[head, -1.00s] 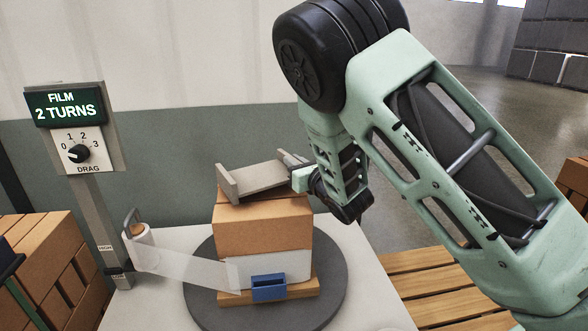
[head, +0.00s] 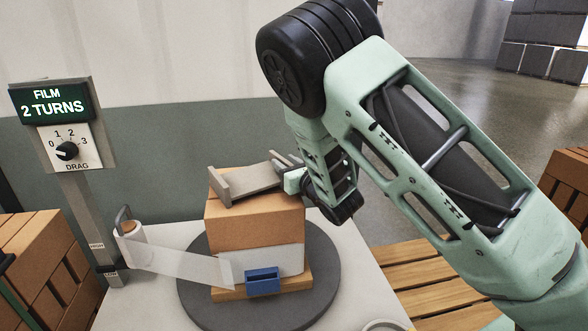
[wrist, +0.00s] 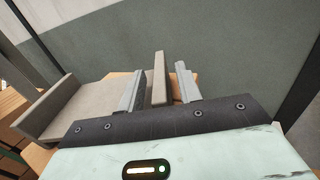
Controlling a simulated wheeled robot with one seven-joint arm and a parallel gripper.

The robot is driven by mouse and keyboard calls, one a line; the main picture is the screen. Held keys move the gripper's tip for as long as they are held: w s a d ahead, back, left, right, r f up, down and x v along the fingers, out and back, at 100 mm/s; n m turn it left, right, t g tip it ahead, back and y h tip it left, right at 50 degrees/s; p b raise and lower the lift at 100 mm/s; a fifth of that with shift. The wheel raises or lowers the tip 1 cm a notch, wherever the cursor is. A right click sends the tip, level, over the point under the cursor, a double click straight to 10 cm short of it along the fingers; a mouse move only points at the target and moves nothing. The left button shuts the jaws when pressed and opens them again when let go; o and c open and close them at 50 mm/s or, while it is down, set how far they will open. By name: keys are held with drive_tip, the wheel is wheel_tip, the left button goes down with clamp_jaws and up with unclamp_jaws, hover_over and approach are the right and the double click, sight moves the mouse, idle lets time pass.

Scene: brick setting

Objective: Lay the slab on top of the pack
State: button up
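The slab (head: 245,184) is a grey-tan plate with an upright lip at each end. It lies on top of the pack (head: 250,222), skewed to the pack's edges. The pack is orange brick above, with pale film around its lower part. My gripper (head: 287,162) is at the slab's right end. In the wrist view the slab (wrist: 85,108) extends to the left. Its near lip stands between the two fingers of my gripper (wrist: 158,85), with a gap on each side. The fingers are open around the lip. The slab's underside is hidden.
The pack stands on a wooden board with a blue clip (head: 262,281) on a round dark turntable (head: 325,290). A film roll (head: 130,243) stands left, its film strip reaching the pack. A post carries the sign (head: 50,103) reading "FILM 2 TURNS" and a drag dial (head: 67,151).

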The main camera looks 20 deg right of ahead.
drive_tip(key=s+d+p, duration=0.1)
drive_tip(key=s+d, duration=0.1)
drive_tip(key=s, duration=0.9)
drive_tip(key=shift+s+d, duration=0.2)
drive_tip(key=shift+s, duration=0.2)
